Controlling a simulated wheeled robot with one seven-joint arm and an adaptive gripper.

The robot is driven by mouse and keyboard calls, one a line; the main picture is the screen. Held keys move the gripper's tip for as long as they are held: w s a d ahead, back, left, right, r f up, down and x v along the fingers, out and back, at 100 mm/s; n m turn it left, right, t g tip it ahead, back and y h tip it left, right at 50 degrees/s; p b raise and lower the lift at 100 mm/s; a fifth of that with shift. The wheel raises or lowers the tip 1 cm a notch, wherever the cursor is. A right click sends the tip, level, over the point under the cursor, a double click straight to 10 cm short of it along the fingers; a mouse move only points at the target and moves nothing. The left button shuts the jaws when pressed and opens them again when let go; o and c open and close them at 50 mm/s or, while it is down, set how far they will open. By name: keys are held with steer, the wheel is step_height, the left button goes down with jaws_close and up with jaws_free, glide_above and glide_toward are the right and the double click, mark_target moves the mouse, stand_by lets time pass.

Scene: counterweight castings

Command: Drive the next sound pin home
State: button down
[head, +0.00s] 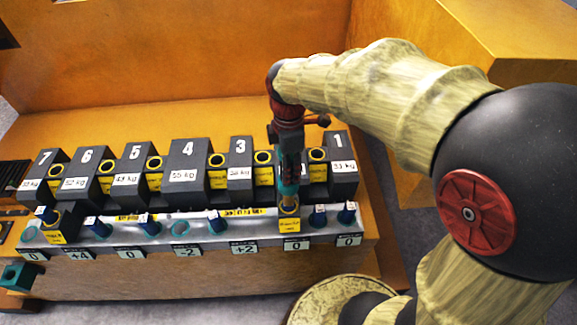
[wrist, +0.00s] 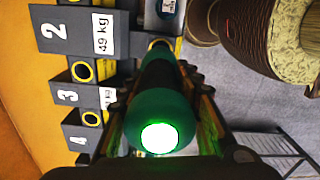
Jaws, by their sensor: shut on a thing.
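My gripper (head: 289,183) is shut on a teal tool (head: 288,191), held roughly upright; its lower end is over or at a yellow-faced block (head: 289,222) on the front ledge. I cannot tell whether it touches. In the wrist view the tool (wrist: 160,128) has a glowing green-white end facing the camera. Several blue pins with white tags stand or lean along the ledge, among them one at far left (head: 46,214), one near the middle (head: 217,222) and one at far right (head: 346,213). Any pin under the tool is hidden.
Dark numbered castings (head: 190,165) stand in a row behind the ledge, with yellow ringed sockets (head: 217,160) between them. Casting 2 is mostly behind my gripper; it shows in the wrist view (wrist: 70,32). Number plates (head: 187,252) line the ledge front. A teal box (head: 20,276) sits at left.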

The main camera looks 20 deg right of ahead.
steer(key=shift+f+b, duration=0.75)
steer(key=shift+f, duration=0.45)
stand_by(1.1)
step_height(320, 180, up, 10)
steer(key=p, duration=0.7)
steer(key=shift+r, duration=0.1)
